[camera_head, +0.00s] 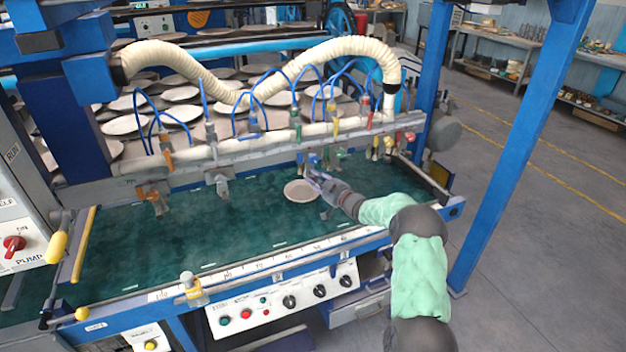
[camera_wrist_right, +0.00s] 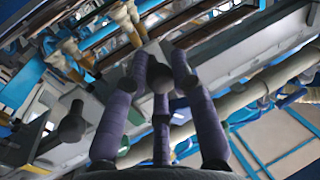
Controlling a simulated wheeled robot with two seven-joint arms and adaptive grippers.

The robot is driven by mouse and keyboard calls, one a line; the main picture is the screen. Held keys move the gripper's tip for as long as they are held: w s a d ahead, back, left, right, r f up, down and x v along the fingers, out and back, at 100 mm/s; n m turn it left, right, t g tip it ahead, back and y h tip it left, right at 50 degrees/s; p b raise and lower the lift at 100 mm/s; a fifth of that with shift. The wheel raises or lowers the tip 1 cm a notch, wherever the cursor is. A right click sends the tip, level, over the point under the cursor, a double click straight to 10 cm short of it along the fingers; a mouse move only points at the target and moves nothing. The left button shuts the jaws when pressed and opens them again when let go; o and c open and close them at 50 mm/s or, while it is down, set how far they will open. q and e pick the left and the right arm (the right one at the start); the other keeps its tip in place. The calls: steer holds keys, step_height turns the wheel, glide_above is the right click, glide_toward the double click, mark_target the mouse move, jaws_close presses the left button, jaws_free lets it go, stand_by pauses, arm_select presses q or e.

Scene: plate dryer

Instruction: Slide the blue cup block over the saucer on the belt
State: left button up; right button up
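The pale round saucer (camera_head: 301,191) lies on the dark green belt (camera_head: 245,225), right of its middle. The small blue cup block (camera_head: 313,160) is on the grey rail (camera_head: 250,148), a little behind and to the right of the saucer. My right gripper (camera_head: 316,180) reaches in from the right, low over the belt, just in front of the blue block; contact is unclear. In the right wrist view its purple fingers (camera_wrist_right: 160,72) point forward with no clear object between them; their opening is hard to judge. My left gripper is out of view.
Other nozzle blocks hang along the rail, including a left one (camera_head: 154,195) and a middle one (camera_head: 221,185). A cream hose (camera_head: 215,85) arches above. The control panel (camera_head: 283,298) is in front. A blue post (camera_head: 520,140) stands right. The belt's left half is mostly clear.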

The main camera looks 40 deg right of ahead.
steer(key=shift+o, duration=1.4)
steer(key=s+d, duration=0.1)
steer(key=s, duration=1.1)
